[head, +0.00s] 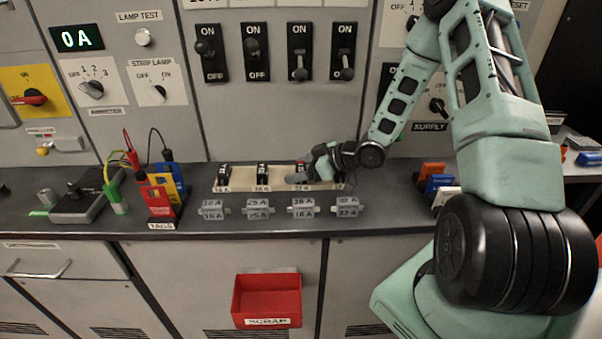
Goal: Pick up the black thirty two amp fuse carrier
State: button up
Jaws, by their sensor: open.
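Black fuse carriers stand in a cream strip (240,186) on the grey counter. The left carrier (223,174) and the second carrier (262,173) show clearly. A third carrier (301,168), with a bit of red at its top, is partly covered by my gripper. My gripper (308,172) is open at the right part of the strip, beside or over the third carrier; I cannot tell whether it touches. The ratings on the strip are too small to read surely, so I cannot tell which carrier is thirty two amp.
Grey labelled holders (257,208) lie in front of the strip. Coloured blocks (438,182) stand right, near my arm. A red scrap bin (267,297) hangs below the counter. A switch panel (275,100) rises behind.

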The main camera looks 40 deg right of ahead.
aim_at(301, 167)
jog(key=shift+c, duration=0.3)
jog(key=c, duration=0.9)
jog(key=shift+o, duration=0.2)
notch_tip(301, 167, up, 10)
